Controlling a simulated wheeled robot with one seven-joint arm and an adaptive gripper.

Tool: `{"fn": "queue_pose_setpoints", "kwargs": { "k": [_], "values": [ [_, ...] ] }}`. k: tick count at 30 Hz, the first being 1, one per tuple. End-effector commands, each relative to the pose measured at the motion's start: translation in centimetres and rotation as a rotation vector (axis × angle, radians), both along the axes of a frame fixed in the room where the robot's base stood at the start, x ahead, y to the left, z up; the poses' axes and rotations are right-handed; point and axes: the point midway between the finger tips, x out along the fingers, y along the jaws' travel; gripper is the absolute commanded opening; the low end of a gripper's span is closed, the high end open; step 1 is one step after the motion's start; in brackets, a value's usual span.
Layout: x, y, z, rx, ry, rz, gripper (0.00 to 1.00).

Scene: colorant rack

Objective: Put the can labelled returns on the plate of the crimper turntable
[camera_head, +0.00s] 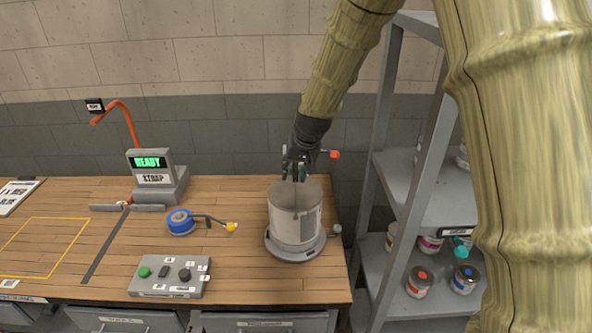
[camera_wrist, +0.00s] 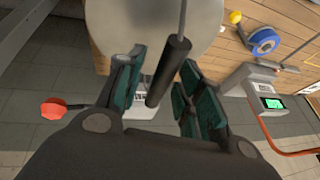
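A large grey can (camera_head: 296,208) stands upright on a round grey turntable plate (camera_head: 280,251) at the right end of the bench. A pale label shows on its side, but I cannot read it. The can's grey top also shows in the wrist view (camera_wrist: 130,28). My gripper (camera_head: 295,172) is just above the can's top. In the wrist view my gripper (camera_wrist: 160,92) is open, with its dark green pads on both sides of a black cylindrical grip (camera_wrist: 168,72) on a thin rod. Gaps show between the pads and the grip.
A red knob (camera_head: 334,154) sits beside my gripper. Left on the bench are a blue disc (camera_head: 181,220) with a yellow-tipped arm, a button box (camera_head: 168,276) and a display reading READY (camera_head: 151,163). A grey shelf rack (camera_head: 432,200) with small cans stands close right.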

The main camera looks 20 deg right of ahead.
Motion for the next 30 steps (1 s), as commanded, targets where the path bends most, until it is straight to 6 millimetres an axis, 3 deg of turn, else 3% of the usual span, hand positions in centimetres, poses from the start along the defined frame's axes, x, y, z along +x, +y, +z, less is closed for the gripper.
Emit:
{"fn": "queue_pose_setpoints", "kwargs": {
  "k": [8, 30],
  "values": [
    [-0.3, -0.1, 1.0, -0.001, -0.002, 0.000, 0.36],
    [-4.1, -0.7, 9.2, -0.001, -0.003, 0.000, 0.36]
  ]
}}
